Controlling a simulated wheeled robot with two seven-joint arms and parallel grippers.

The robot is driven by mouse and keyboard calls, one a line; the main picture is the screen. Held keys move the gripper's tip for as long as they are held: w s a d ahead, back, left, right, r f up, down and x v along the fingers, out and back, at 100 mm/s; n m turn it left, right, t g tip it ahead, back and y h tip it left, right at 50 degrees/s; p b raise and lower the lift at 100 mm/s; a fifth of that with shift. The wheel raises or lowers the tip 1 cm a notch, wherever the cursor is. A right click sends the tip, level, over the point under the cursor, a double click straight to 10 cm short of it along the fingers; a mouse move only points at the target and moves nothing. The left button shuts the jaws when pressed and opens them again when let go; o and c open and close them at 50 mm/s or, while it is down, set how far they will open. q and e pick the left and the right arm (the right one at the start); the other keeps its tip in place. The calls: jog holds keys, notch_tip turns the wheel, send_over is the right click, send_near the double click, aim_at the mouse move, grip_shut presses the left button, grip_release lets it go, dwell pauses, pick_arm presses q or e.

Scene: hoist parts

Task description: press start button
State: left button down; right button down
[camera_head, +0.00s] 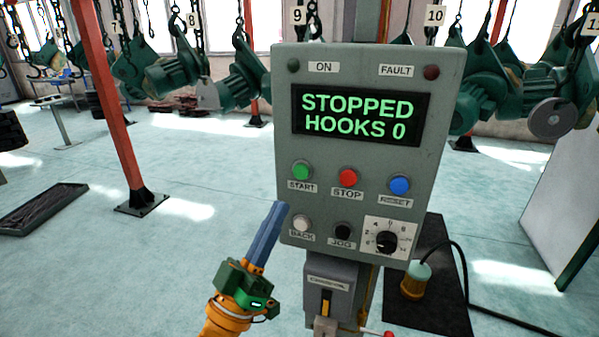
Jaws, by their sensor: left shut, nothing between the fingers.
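A grey control panel (365,148) stands in front of me. Its screen (360,116) reads STOPPED, HOOKS 0 in green letters. The green START button (301,171) is at the left of the upper button row. The red STOP button (347,178) and the blue RESET button (399,186) are to its right. My left gripper (279,207) is shut and empty, with its blue fingers pointing up toward the panel's left edge. Its tips are below and left of the START button and look apart from it. My right gripper is not in view.
A white BACK button (301,223), a black JOG button (342,231) and a rotary dial (387,241) sit below. A lower grey box (340,288) carries a lever. A black cable (463,270) runs at right. Green hoists (240,82) hang behind.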

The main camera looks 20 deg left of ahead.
aim_at(301, 171)
pick_arm(q)
jog(key=shift+w+d+b, duration=0.1)
jog(key=shift+w+b, duration=1.6)
jog(key=shift+w, duration=2.75)
jog(key=shift+w, duration=0.15)
jog(key=shift+w, duration=0.3)
